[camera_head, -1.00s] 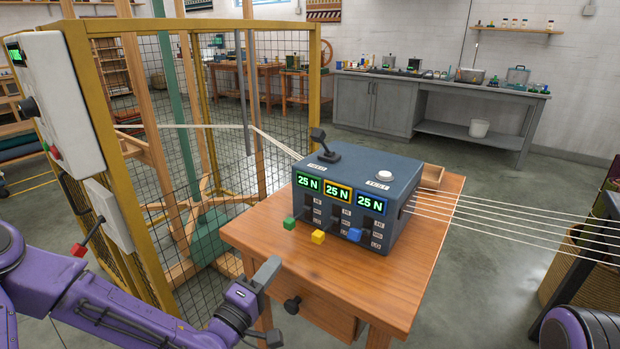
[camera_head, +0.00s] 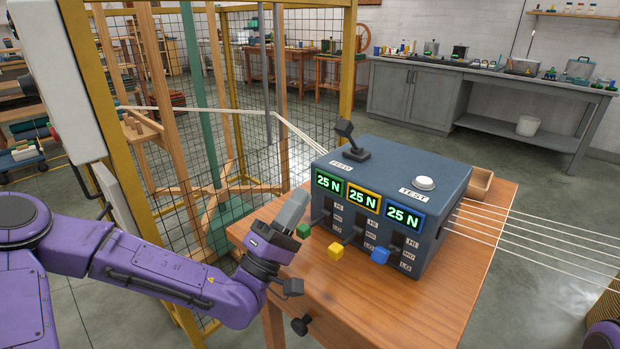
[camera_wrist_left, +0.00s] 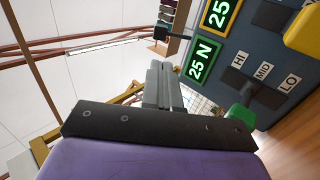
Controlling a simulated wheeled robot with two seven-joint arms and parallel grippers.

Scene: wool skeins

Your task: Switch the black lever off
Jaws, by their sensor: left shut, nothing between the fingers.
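The black lever (camera_head: 345,130) stands on top of the blue-grey control box (camera_head: 440,185), beside the FEED label. It leans toward the left of the head view. Its dark knob (camera_wrist_left: 160,33) also seems to show at the top of the left wrist view. My left gripper (camera_head: 294,207) is shut and empty. Its fingers point up, in front of the box's left edge, below and apart from the black lever. In the head view, its fingers are close to the green-tipped lever (camera_head: 304,230); contact cannot be told. My right gripper is not in view.
Yellow (camera_head: 336,251) and blue (camera_head: 380,256) levers stick out of the box front under displays reading 25 N. A white TEST button (camera_head: 425,183) is on top. The box stands on a wooden table (camera_head: 440,310). A yellow-framed mesh fence (camera_head: 350,60) stands behind at left.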

